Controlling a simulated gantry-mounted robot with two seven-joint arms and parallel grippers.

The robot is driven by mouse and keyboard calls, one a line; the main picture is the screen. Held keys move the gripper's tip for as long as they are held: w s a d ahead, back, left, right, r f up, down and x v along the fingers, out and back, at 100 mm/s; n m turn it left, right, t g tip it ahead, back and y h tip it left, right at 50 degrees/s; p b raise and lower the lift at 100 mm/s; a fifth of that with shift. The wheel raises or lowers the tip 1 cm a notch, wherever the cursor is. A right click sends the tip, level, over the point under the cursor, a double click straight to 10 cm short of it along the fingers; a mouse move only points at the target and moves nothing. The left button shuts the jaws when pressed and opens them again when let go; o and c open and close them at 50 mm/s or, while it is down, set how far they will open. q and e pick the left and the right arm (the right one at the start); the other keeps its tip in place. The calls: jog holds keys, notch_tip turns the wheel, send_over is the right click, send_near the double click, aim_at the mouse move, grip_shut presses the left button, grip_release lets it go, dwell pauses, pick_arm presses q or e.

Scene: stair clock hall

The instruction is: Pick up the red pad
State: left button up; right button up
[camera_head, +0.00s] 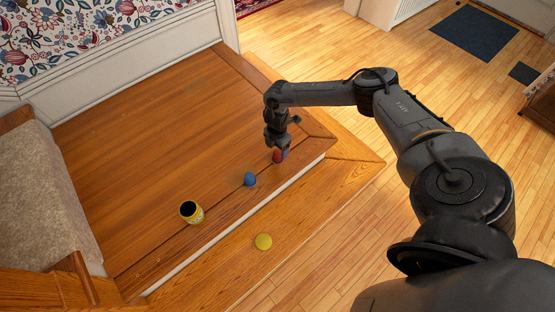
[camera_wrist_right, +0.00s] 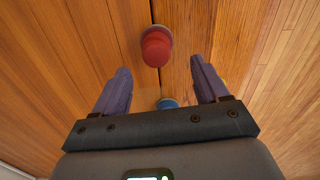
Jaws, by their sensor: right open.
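The red pad (camera_head: 277,156) stands on the upper wooden step near its front edge, as a small rounded red piece partly hidden by my gripper in the head view. In the right wrist view the red pad (camera_wrist_right: 156,46) shows as a domed red shape with a wider rim, lying beyond and roughly between the fingertips. My right gripper (camera_head: 282,149) is just above it. In the wrist view the right gripper (camera_wrist_right: 161,68) has its two fingers spread apart with nothing held between them. My left gripper is not in view.
A blue rounded piece (camera_head: 249,179) stands on the same step; it also shows between the fingers in the wrist view (camera_wrist_right: 167,103). A yellow disc (camera_head: 263,241) lies on the lower step. Carpeted block at left.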

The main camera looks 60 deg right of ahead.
aim_at(277, 152)
jog(key=shift+f, duration=0.5)
jog(key=shift+d+f+b, duration=0.25)
jog(key=shift+f+b, duration=0.45)
jog(key=shift+b, duration=0.05)
notch_tip(277, 152, down, 3)
jog(key=shift+w+d+b, duration=0.1)
jog(key=shift+w+b, duration=0.05)
jog(key=shift+b, duration=1.1)
jog(key=shift+f, duration=0.4)
jog(key=shift+r, duration=0.1)
jog(key=shift+c, duration=0.8)
jog(key=c, duration=1)
